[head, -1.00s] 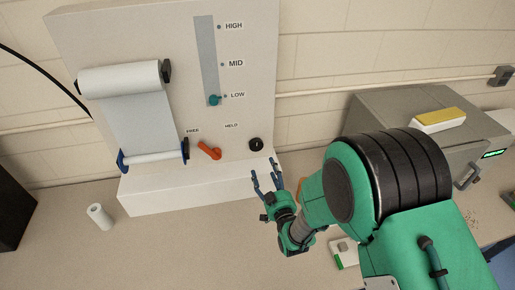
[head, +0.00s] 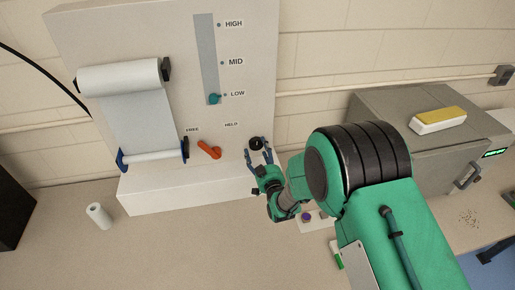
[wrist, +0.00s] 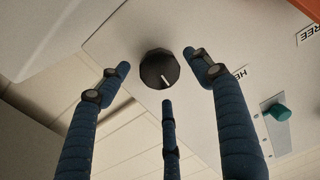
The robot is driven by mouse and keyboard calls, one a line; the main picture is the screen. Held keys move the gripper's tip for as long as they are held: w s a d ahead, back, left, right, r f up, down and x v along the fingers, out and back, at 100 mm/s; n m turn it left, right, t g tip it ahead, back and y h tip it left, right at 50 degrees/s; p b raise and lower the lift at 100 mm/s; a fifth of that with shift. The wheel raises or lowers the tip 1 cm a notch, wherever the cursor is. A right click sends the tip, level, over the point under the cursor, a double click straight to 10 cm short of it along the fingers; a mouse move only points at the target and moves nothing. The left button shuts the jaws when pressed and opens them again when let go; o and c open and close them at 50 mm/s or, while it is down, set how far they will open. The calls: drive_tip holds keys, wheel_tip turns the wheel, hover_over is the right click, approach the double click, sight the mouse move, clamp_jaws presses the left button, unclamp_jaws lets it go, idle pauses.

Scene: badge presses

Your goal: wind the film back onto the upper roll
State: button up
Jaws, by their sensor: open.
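The upper roll (head: 119,77) of pale film sits at the top left of the white panel. The film (head: 140,118) hangs from it down to the lower roller (head: 153,157), which has blue ends. The orange lever (head: 209,149) lies between the FREE and HELD labels, its handle sloping to the upper left. The black knob (head: 255,144) is at the panel's lower right. In the wrist view the knob (wrist: 159,69) has a white mark. My gripper (head: 259,157) is open, its blue fingers spread around the knob; I cannot tell whether they touch it.
A teal slider (head: 214,99) stands at LOW in its slot. A small white cylinder (head: 99,216) stands on the table at left. A grey machine (head: 420,130) with a yellow-topped block (head: 438,120) is at right.

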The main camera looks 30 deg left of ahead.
drive_tip(key=shift+x, duration=1.2)
drive_tip(key=c, duration=1.1)
drive_tip(key=shift+b, duration=0.3)
drive_tip(key=shift+c, duration=0.2)
drive_tip(key=shift+n+b, duration=0.3)
drive_tip(key=shift+b, duration=0.15)
drive_tip(key=shift+r, duration=0.15)
drive_tip(key=o, duration=1.1)
drive_tip(key=shift+o, duration=0.2)
drive_tip(key=shift+s+d, duration=0.1)
drive_tip(key=v, duration=1.1)
drive_tip(key=shift+s+d, duration=0.25)
